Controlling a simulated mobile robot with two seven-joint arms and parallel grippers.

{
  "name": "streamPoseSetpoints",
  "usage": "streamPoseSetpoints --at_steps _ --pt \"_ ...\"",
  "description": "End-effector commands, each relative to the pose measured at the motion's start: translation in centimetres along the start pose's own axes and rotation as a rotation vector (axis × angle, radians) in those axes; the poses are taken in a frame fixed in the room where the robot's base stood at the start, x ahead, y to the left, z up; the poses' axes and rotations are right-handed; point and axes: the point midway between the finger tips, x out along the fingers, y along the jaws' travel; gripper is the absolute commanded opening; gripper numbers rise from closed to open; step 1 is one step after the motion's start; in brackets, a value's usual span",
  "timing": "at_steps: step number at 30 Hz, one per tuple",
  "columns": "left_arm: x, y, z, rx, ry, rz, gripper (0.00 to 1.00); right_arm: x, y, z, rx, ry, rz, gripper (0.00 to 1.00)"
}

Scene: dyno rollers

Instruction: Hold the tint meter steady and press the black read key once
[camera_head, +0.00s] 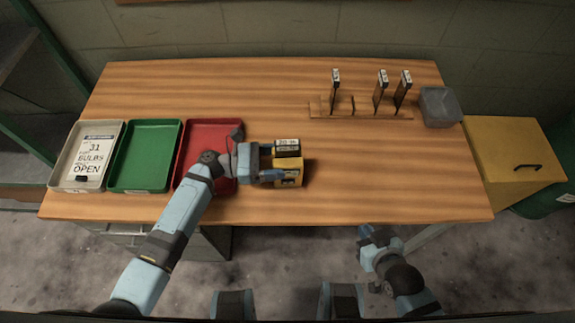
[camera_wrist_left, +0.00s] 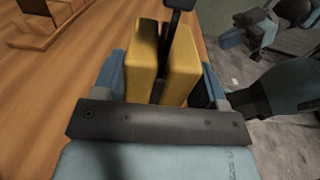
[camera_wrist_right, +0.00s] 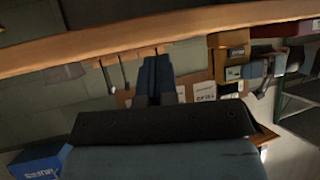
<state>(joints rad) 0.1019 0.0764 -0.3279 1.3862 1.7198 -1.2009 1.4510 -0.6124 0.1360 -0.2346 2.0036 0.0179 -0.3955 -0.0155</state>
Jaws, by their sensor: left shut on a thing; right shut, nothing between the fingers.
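The yellow tint meter (camera_head: 289,167) stands on the wooden table, right of the red tray, with a dark labelled part (camera_head: 287,148) at its far side. My left gripper (camera_head: 269,163) is shut on it from the left. In the left wrist view the yellow body (camera_wrist_left: 162,60) sits between the fingers with a dark slot along its middle. It also shows in the right wrist view (camera_wrist_right: 233,55). I cannot make out the black read key for certain. My right gripper (camera_head: 364,231) is shut and empty, in front of the table's near edge, apart from the meter.
White, green (camera_head: 145,156) and red (camera_head: 213,135) trays stand at the left. A wooden rack (camera_head: 345,110) with upright dark paddles and a grey box (camera_head: 440,107) stand at the back right. The table's right front is clear. A yellow cabinet (camera_head: 515,155) stands beyond its right edge.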

Motion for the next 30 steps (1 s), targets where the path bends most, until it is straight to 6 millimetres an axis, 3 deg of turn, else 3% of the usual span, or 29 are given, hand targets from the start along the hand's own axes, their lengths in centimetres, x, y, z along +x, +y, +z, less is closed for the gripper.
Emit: streamPoseSetpoints --at_steps 8,11,14,17,21,25,30 --pt "0.0 0.0 0.0 0.000 0.001 0.001 0.51 0.1 0.0 0.0 -0.005 -0.001 -0.001 0.00" --pt "0.0 0.0 0.0 0.000 0.000 0.001 0.51 0.7 -0.7 -0.7 -0.050 0.012 -0.018 0.00" --pt "0.0 0.0 0.0 0.000 0.000 0.000 0.51 1.9 -2.7 -2.1 -0.169 0.041 -0.061 0.00" --pt "0.0 0.0 0.0 0.000 0.000 0.000 0.51 3.4 -5.9 -4.0 -0.380 0.093 -0.122 0.00" --pt "0.0 0.0 0.0 0.000 0.000 0.000 0.51 4.5 -11.3 -5.5 -0.805 0.196 -0.204 0.00" --pt "0.0 0.0 0.0 0.000 0.000 0.001 0.51 4.6 -14.7 -5.4 -1.143 0.287 -0.247 0.00" --pt "0.0 0.0 0.0 0.000 0.000 0.001 0.51 3.9 -17.1 -4.3 -1.425 0.369 -0.269 0.00"
